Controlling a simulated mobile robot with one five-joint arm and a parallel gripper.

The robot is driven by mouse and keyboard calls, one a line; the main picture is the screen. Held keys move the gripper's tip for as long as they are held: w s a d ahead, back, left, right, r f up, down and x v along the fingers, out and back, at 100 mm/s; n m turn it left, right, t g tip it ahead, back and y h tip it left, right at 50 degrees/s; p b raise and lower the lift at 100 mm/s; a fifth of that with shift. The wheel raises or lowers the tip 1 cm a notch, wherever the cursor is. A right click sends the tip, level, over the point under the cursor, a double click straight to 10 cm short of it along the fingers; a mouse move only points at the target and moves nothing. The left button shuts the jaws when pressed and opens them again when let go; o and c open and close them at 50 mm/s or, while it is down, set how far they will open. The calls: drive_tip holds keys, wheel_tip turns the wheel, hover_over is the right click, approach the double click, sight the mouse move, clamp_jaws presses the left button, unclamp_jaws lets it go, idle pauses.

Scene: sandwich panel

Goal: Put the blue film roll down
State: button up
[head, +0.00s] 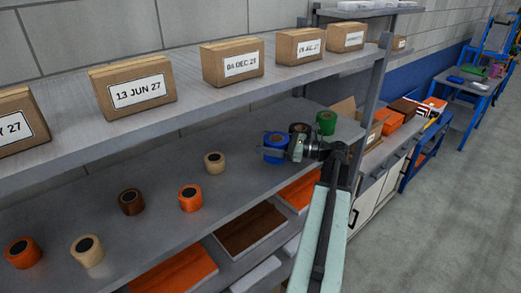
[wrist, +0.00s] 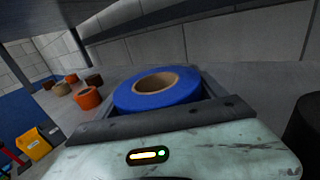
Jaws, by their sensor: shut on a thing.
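The blue film roll (head: 274,141) is between the fingers of my gripper (head: 277,153), over the grey middle shelf (head: 150,240). In the wrist view the blue roll (wrist: 157,99) stands upright with its cardboard core facing up, and a finger shows on either side of it. My gripper (wrist: 160,106) is shut on it. Its underside is hidden, so I cannot tell whether it touches the shelf. A dark brown roll (head: 299,129) is close behind my gripper, partly hidden, and a green roll (head: 326,122) stands to its right.
A cream roll (head: 214,162), an orange roll (head: 190,198) and a brown roll (head: 131,201) stand to the left on the same shelf, with more beyond. An upper shelf (head: 190,75) with labelled cardboard boxes (head: 232,62) overhangs it. Orange trays (head: 172,272) lie below.

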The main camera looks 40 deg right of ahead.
drive_tip(key=shift+w+d, duration=0.2)
drive_tip(key=shift+w, duration=0.35)
drive_tip(key=shift+w+d, duration=0.15)
drive_tip(key=shift+w, duration=0.4)
drive_tip(key=f+b, duration=0.4)
drive_tip(key=shift+w+f, duration=0.1)
drive_tip(key=shift+w, duration=0.25)
drive_tip(key=shift+r, duration=0.25)
drive_tip(key=shift+f, duration=0.15)
drive_tip(key=o, duration=1.6)
drive_tip(key=shift+r, duration=0.2)
drive_tip(key=v, duration=1.2)
drive_tip(key=shift+d, duration=0.1)
